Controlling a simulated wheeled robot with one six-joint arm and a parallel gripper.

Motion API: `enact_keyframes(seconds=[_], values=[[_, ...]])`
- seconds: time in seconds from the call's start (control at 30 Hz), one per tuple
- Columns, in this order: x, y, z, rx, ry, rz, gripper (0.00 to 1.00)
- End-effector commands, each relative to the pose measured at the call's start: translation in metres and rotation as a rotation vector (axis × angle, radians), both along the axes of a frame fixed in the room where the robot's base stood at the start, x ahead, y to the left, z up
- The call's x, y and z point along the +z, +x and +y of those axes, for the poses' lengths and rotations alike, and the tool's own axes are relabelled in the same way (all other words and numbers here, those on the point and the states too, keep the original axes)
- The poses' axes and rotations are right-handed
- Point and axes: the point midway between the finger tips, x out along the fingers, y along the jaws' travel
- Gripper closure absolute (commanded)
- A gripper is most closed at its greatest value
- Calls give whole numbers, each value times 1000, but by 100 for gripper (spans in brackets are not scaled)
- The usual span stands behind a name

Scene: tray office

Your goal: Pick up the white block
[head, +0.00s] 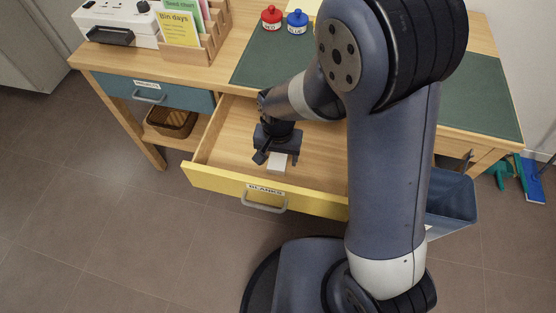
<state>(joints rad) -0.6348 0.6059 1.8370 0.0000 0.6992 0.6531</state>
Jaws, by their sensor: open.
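The white block (277,163) lies in the open yellow-fronted drawer (223,187), which is labelled "BLANKS". The gripper covers the block's far part. My gripper (275,159) is open, pointing down into the drawer above the block. Its fingers appear on either side of the block, but I cannot tell how high they are over it or whether they touch it.
A closed blue drawer (180,97) is at left. A blue bin (452,202) stands at right, partly behind my arm.

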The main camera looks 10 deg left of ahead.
Motion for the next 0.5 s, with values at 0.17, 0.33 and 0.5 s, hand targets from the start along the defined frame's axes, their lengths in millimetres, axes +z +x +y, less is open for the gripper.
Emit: enact_keyframes(seconds=[0.17,0.33,0.5], values=[[1,0,0,0,0,0,33],[1,0,0,0,0,0,47],[1,0,0,0,0,0,61]])
